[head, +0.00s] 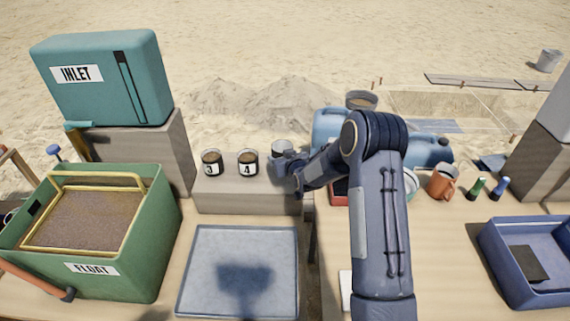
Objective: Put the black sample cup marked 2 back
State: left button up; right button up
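Two black sample cups stand upright on a grey stone ledge (240,197): the cup marked 3 (211,157) on the left and the cup marked 4 (248,157) beside it. A third cup (283,146) is at the right end of the ledge. Its front and any number on it are hidden by my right gripper (281,162). My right arm reaches in from the lower right, and the gripper is right at this third cup. The finger gap is too small and covered to tell whether it grips the cup. My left gripper is not in view.
A green float box (160,215) and a teal inlet tank (140,85) stand on the left. A pale tray (195,275) lies empty before the ledge. On the right are an orange mug (441,182), small bottles (499,188) and a blue tray (500,262).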

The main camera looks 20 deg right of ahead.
jog(key=shift+w+d+f, duration=0.25)
jog(key=shift+d+f, duration=0.15)
jog(key=shift+f, duration=0.1)
jog(key=f, duration=0.3)
jog(key=shift+w+d+f+p, duration=0.2)
jog(key=shift+p, duration=0.1)
jog(key=shift+f, duration=0.25)
jog(key=shift+f, duration=0.1)
jog(key=o, duration=1.2)
